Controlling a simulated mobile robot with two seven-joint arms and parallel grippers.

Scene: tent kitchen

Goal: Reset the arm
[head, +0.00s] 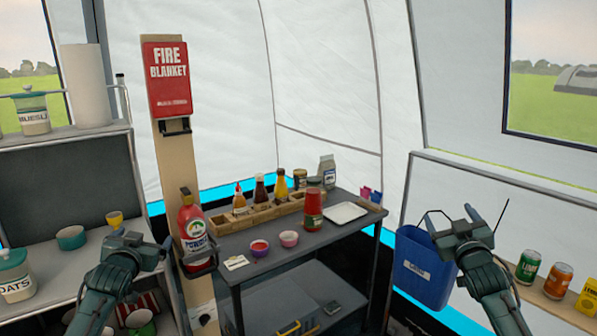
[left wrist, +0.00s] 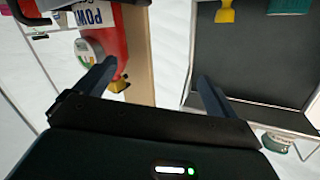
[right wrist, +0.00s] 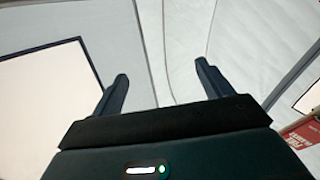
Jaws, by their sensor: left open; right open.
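My left gripper (head: 146,240) is raised at the lower left of the head view, in front of the shelf unit and left of the fire extinguisher (head: 193,229). In the left wrist view its two fingers (left wrist: 153,82) stand apart with nothing between them. My right gripper (head: 454,218) is raised at the right of the head view, partly in front of a blue bin (head: 421,272). In the right wrist view its fingers (right wrist: 163,85) are wide apart and empty, with tent wall behind them.
A dark table (head: 288,252) in the middle carries a wooden condiment box (head: 270,217), a red jar (head: 313,212), a white tray (head: 346,212) and two small bowls. A post holds the fire blanket (head: 168,80). Cans (head: 528,266) stand on a shelf at right.

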